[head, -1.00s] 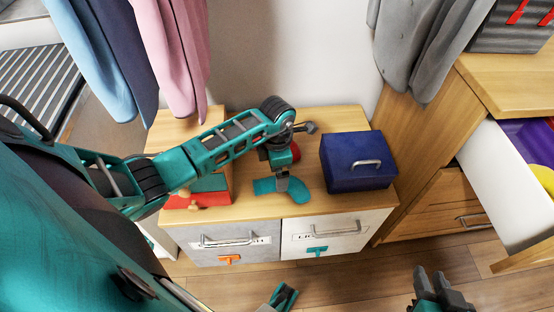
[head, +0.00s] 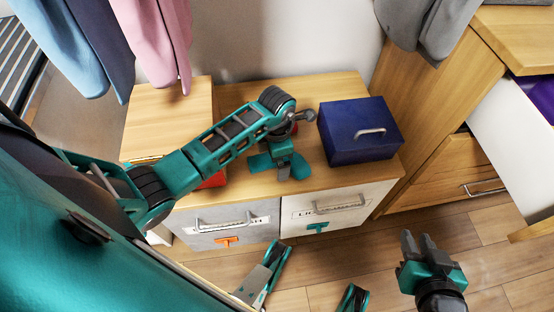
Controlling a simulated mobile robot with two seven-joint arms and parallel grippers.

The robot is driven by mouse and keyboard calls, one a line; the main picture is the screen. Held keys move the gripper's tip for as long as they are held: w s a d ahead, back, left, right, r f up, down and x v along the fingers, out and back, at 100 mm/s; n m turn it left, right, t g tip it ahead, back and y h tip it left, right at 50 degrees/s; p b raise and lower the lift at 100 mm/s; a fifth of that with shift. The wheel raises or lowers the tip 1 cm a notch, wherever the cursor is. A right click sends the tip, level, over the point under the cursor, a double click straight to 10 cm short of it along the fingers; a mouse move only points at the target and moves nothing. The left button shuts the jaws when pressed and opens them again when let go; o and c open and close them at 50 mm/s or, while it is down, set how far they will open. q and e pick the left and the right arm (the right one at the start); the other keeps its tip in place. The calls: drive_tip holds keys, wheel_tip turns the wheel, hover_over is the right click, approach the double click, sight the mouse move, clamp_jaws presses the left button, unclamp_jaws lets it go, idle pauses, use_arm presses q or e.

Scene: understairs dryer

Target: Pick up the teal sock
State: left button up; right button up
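The teal sock (head: 261,163) lies on the wooden top of the low cabinet, left of the dark blue box. My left gripper (head: 284,173) points down over the middle of the sock and hides part of it. Sock fabric shows on both sides of the fingers. I cannot tell whether these fingers are apart or closed on it. My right gripper (head: 418,243) is above the floor at the lower right, with its dark fingers apart and nothing between them.
The dark blue lidded box (head: 361,145) stands close right of my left gripper. A red item (head: 214,180) is partly hidden under my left arm. Clothes (head: 150,40) hang above at left, a grey garment (head: 430,25) at right. An open white drawer (head: 515,140) juts out at right.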

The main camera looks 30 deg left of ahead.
use_arm(q)
drive_tip(key=c, duration=1.1)
drive_tip(key=shift+r, duration=0.1)
